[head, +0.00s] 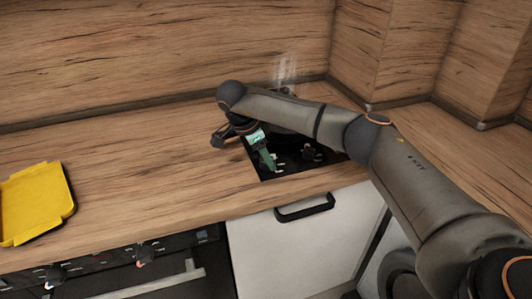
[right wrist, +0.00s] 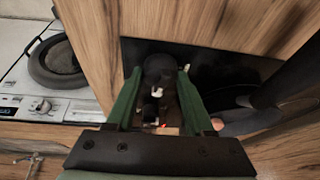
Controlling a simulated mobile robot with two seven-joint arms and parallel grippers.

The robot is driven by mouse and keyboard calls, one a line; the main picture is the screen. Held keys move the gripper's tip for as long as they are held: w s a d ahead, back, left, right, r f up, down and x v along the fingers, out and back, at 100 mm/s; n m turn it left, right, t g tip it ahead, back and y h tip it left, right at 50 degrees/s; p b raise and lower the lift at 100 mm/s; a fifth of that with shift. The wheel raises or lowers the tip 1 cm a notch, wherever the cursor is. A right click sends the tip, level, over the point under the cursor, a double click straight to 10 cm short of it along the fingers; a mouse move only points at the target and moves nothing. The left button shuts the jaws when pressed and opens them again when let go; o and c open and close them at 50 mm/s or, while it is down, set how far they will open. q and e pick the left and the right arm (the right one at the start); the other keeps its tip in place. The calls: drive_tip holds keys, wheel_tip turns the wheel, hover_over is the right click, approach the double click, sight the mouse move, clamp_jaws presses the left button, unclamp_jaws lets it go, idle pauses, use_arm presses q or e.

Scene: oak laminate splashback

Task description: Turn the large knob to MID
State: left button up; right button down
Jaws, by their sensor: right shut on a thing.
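My right gripper (head: 268,160) reaches down over the black cooktop (head: 290,172) in the head view. Its green fingers also show in the right wrist view (right wrist: 160,72), closed on both sides of a dark, rounded knob (right wrist: 158,66), which I take to be the large knob. White pieces and a small red light show just below it between the fingers. The fingers and arm hide most of the knob in the head view, and I cannot read its setting or a MID mark. My left gripper is not in view.
A yellow tray (head: 36,203) lies on the wooden counter at left. Wisps of steam (head: 284,70) rise behind my arm. Below are a white cabinet door with a black handle (head: 304,207) and an oven front with knobs (head: 142,256). The counter between tray and cooktop is clear.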

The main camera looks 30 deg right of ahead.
drive_tip(key=shift+m, duration=0.3)
drive_tip(key=shift+c, duration=1.4)
unclamp_jaws()
drive_tip(key=v, duration=1.2)
drive_tip(key=shift+w+r, duration=0.2)
drive_tip(key=shift+r, duration=0.1)
